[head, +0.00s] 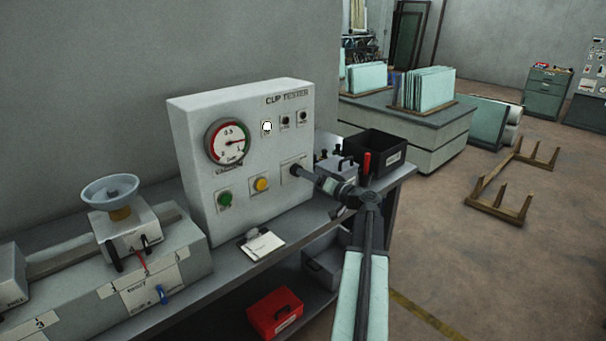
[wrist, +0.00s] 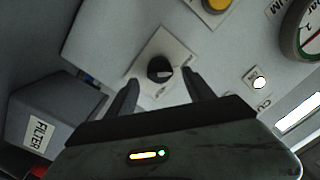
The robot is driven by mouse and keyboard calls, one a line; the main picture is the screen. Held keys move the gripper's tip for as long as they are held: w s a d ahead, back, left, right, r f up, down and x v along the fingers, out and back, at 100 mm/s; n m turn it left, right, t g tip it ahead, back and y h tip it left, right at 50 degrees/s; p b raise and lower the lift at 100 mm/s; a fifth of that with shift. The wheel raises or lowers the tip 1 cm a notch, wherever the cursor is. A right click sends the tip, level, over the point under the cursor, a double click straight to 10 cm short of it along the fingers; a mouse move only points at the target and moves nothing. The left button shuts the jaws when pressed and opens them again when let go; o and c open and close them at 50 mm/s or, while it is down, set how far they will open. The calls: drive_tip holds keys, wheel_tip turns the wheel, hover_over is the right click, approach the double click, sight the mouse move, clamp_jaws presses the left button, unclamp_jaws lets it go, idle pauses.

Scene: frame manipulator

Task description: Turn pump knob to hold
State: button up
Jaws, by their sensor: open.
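The pump knob (wrist: 160,69) is a round black knob on a pale square label plate (wrist: 178,55) on the panel face. A pale mark on it points toward the right of the wrist view. My gripper (wrist: 161,80) is open, with one dark finger on each side of the knob in the picture; I see no contact. In the head view my gripper (head: 312,178) reaches the lower right of the white clip tester box (head: 185,135), and it and the arm largely cover the knob. The label writing is too small to read.
The panel also carries a gauge (head: 228,142), a lit white lamp (head: 267,127), a green button (head: 224,199) and a yellow button (head: 261,184). A box marked FILTER (wrist: 45,118) is at the wrist view's left. A black bin (head: 383,150) stands right of the tester.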

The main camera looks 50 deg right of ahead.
drive_tip(key=w, duration=0.3)
drive_tip(key=shift+w, duration=0.3)
drive_tip(key=c, duration=1.3)
drive_tip(key=shift+c, duration=0.2)
